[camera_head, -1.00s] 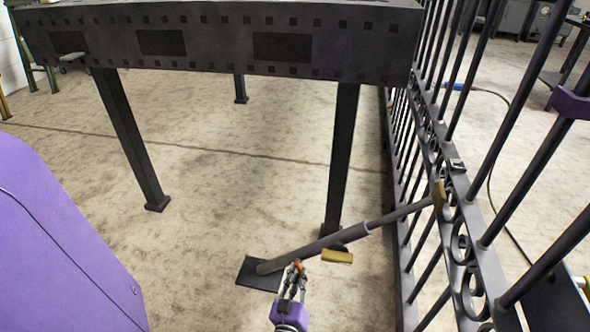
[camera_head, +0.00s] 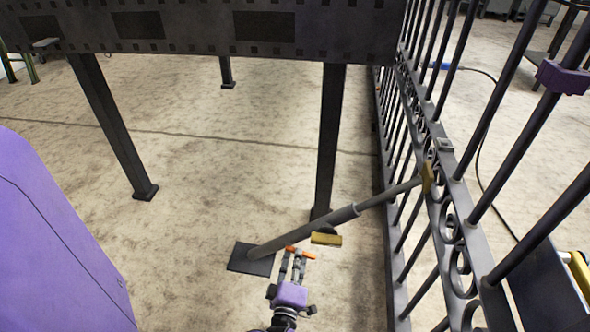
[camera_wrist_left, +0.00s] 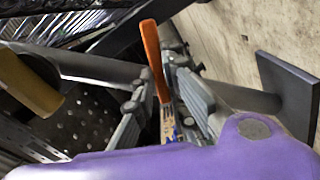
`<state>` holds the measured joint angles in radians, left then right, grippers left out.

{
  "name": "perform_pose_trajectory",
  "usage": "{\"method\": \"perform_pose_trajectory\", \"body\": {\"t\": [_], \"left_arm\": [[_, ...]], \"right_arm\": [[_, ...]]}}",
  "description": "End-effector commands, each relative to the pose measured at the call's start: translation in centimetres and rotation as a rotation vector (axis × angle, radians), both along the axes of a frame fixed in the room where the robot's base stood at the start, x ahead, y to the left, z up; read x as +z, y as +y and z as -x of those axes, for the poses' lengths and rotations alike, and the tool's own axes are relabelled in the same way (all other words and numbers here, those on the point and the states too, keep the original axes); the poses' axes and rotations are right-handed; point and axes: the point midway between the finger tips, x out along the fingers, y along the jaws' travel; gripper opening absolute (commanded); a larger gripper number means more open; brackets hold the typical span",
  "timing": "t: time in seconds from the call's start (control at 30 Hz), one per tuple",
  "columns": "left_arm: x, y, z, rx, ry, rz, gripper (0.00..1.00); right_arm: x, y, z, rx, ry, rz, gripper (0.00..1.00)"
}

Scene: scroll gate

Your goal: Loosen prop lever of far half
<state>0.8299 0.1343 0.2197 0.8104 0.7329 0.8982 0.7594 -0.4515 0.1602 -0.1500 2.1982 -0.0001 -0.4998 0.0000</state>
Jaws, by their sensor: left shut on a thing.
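A grey telescoping prop (camera_head: 305,230) slants from a dark foot plate (camera_head: 250,261) on the floor up to a gold pad (camera_head: 427,178) at the gate. Its orange lever (camera_head: 300,252) sticks out near the middle of the prop. My left gripper (camera_head: 296,260) is shut on the lever. In the left wrist view the lever (camera_wrist_left: 152,50) stands between the two grey fingers (camera_wrist_left: 160,110), with the prop tube (camera_wrist_left: 90,66) behind. The finger contact is partly hidden. My right gripper is not in view.
A gold block (camera_head: 326,239) sits on the prop just right of the lever. The barred gate (camera_head: 455,220) stands to the right, with a purple fitting (camera_head: 563,77) on a bar. A dark table (camera_head: 210,30) stands behind. The floor between its legs is clear.

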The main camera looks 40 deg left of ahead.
Motion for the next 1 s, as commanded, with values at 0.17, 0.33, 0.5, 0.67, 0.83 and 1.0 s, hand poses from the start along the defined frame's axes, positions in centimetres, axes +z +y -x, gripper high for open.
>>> {"method": "perform_pose_trajectory", "body": {"t": [0.17,0.33,0.5,0.67,0.83,1.0], "left_arm": [[0.25,-0.15,0.03,-0.001,-0.05,0.083,0.0],[0.41,-0.18,0.02,-0.002,-0.08,0.133,0.0],[0.46,-0.2,0.03,-0.001,-0.092,0.156,0.0],[0.48,-0.21,0.03,-0.001,-0.097,0.162,0.0],[0.49,-0.22,0.02,0.0,-0.098,0.164,0.0],[0.5,-0.22,0.02,0.0,-0.097,0.163,0.23]], "right_arm": [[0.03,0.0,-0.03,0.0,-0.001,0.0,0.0],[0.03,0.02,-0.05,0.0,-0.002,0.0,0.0],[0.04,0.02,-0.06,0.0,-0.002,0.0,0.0],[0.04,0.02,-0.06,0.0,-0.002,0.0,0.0],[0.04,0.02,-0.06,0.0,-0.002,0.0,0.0],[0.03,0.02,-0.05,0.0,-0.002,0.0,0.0]]}}
